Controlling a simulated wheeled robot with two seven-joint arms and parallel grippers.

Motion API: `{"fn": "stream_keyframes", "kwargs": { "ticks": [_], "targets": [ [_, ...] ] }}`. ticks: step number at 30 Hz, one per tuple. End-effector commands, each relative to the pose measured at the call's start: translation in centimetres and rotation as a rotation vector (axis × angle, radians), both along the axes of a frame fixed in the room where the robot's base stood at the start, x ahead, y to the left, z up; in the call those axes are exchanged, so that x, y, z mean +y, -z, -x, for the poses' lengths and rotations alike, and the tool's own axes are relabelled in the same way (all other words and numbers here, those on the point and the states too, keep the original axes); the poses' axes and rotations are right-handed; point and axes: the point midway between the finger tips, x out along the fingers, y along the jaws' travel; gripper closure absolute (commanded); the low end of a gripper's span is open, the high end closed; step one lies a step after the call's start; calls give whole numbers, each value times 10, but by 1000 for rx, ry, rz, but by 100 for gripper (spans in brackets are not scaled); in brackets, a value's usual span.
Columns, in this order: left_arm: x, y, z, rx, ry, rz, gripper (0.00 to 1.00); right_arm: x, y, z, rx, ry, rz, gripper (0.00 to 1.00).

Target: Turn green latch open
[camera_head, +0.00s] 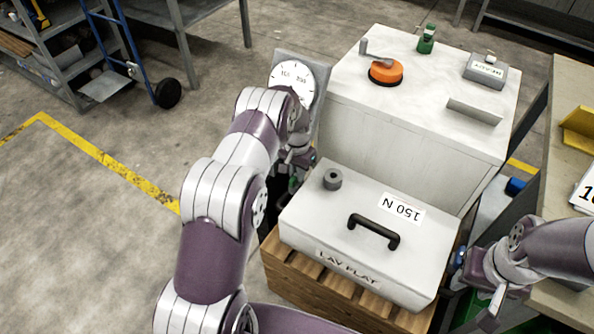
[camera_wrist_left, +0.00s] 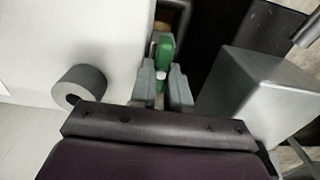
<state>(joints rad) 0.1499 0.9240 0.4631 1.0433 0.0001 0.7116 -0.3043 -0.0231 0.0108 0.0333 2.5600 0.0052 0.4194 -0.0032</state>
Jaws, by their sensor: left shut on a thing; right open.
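The green latch (camera_wrist_left: 165,52) shows in the left wrist view between the two grey fingers of my left gripper (camera_wrist_left: 163,85), which is shut on it. In the head view my left gripper (camera_head: 293,180) is low beside the left edge of the white lid (camera_head: 300,215), and only a bit of green shows there. The latch's exact angle is hard to tell. My right gripper (camera_head: 462,268) is open at the lid's right side, near another green part (camera_head: 484,299), partly hidden by my arm.
The lid carries a black handle (camera_head: 373,231) and a grey cylinder (camera_head: 332,179), over a wooden crate (camera_head: 310,273). A bench (camera_head: 563,90) stands at right.

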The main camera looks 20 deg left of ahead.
Motion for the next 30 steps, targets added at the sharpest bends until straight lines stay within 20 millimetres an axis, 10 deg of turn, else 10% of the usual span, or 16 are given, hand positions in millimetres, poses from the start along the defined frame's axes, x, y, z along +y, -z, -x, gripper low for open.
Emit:
{"fn": "stream_keyframes", "kwargs": {
  "ticks": [3,13,30],
  "targets": [
    [0,-1,-1,-3,2,-1,57,0,0,0,0,0,0,57],
    [0,-7,-1,-3,0,-1,57,0,-2,0,0,0,0,57],
    [0,-125,-1,-3,1,-1,57,0,-18,0,0,0,0,57]
  ]
}}
